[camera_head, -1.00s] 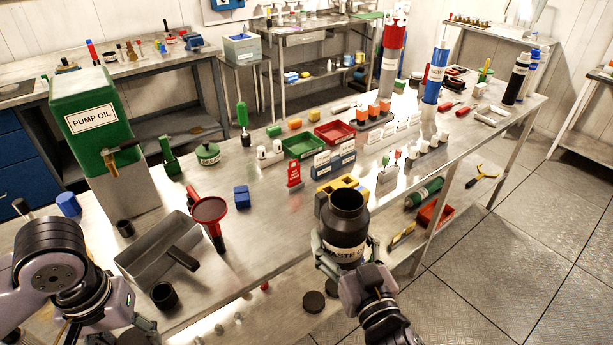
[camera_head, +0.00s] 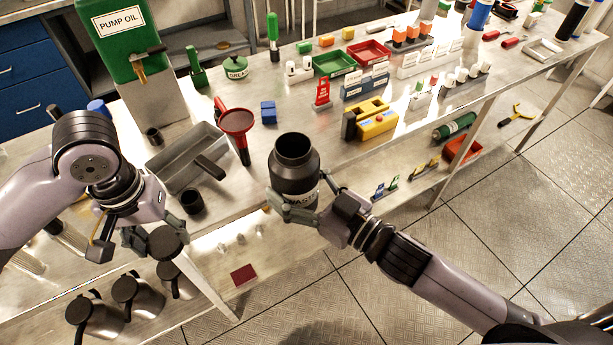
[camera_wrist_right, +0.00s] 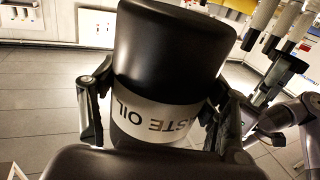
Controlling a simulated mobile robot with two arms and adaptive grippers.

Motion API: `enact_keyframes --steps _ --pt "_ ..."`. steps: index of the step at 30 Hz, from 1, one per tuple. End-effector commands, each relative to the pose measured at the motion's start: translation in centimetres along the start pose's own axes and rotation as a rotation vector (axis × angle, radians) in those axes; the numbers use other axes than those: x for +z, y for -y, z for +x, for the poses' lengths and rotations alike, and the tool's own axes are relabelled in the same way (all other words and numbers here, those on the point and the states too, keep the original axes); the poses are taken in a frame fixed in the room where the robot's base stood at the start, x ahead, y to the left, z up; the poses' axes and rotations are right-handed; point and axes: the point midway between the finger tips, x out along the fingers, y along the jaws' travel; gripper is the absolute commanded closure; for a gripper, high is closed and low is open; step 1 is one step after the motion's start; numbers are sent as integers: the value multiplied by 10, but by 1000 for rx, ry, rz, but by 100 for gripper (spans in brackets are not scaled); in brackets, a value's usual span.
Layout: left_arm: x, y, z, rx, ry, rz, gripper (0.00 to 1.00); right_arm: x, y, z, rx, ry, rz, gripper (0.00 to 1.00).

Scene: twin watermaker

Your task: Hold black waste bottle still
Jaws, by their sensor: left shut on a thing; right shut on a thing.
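The black waste bottle (camera_head: 293,180) is open-mouthed, with a white label, and looks upright in front of the bench's near edge. My right gripper (camera_head: 293,207) is shut around its side. In the right wrist view, the bottle (camera_wrist_right: 170,50) fills the middle, and its "WASTE OIL" label appears upside down. Both fingers of the right gripper (camera_wrist_right: 162,112) clasp it at the label. My left gripper (camera_head: 145,236) is to the left, apart from the bottle, and shut on what looks like a round black cap (camera_head: 165,242). The bottle's underside is hidden.
A red funnel (camera_head: 237,122), a grey tray (camera_head: 165,181) and a black cup (camera_head: 192,201) are on the bench left of the bottle. A yellow block (camera_head: 378,124) is to its right. Several dark-topped jugs (camera_head: 136,294) are low at left. The floor (camera_head: 460,245) at right is clear.

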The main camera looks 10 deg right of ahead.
Motion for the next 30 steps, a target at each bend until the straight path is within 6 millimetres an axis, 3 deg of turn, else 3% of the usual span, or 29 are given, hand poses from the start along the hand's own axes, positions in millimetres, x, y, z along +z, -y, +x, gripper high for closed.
enact_keyframes --steps 9,14,20,30 --pt "-1 -1 0 0 0 1 57 0 0 0 0 -1 0 84" --pt "-15 -16 -8 2 -4 22 57 -2 0 0 0 -4 -1 84" --pt "-53 -65 -38 -1 -9 95 57 -2 0 0 0 -5 -1 84" --pt "-103 -154 -115 -4 -8 203 57 -3 0 0 -1 -6 -1 84"
